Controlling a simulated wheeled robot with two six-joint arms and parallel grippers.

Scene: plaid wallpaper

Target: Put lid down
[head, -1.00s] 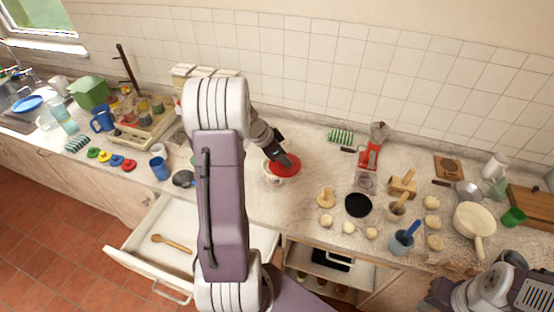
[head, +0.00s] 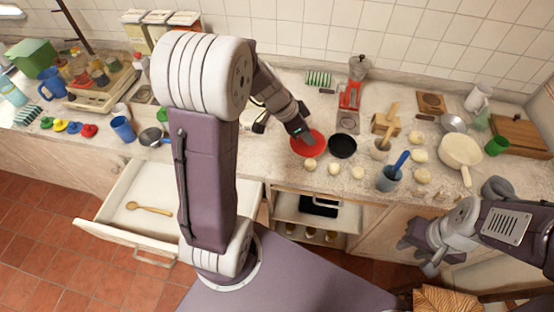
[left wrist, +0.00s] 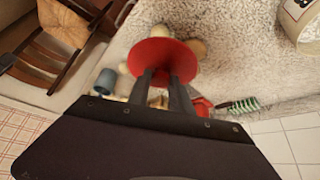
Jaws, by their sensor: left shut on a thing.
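The red round lid (head: 307,146) is held by my left gripper (head: 300,136) over the counter, left of a black round dish (head: 342,146). In the left wrist view the lid (left wrist: 160,55) sits at the tips of the two dark fingers (left wrist: 162,80), which are shut on it. I cannot tell whether the lid touches the things below it. A white container (head: 256,118) is partly hidden behind my left arm. My right gripper (head: 425,248) hangs in front of the counter edge, apart from the lid; its jaw opening is unclear.
Several dough balls (head: 334,168) lie in front of the lid. A blue-handled tool in a grey cup (head: 389,180), a red and silver device (head: 350,97) and a cream pan (head: 460,149) stand to the right. An open drawer (head: 118,190) juts out at the left.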

